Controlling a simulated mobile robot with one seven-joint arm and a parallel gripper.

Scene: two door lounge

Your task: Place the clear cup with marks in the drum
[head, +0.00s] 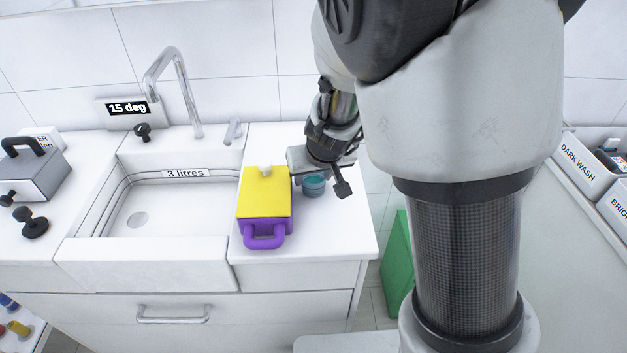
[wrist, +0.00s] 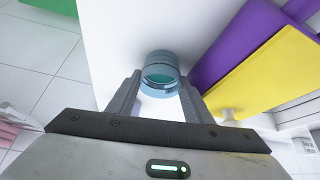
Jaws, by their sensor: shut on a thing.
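The clear cup with marks (head: 314,187) is at the right part of the white counter, beside the purple and yellow box. It has a bluish tint and teal contents low inside. In the wrist view the cup (wrist: 161,66) sits between the two fingers of my gripper (wrist: 160,88), and the gripper is shut on it. In the head view my gripper (head: 308,170) reaches the cup from behind. I cannot tell whether the cup's base touches the counter. No drum can be made out in either view.
A purple box with a yellow top (head: 264,195) stands close left of the cup. The sink (head: 150,205) and tap (head: 180,90) are farther left. A green object (head: 398,265) stands below the counter's right edge. Labelled bins (head: 585,170) are at far right.

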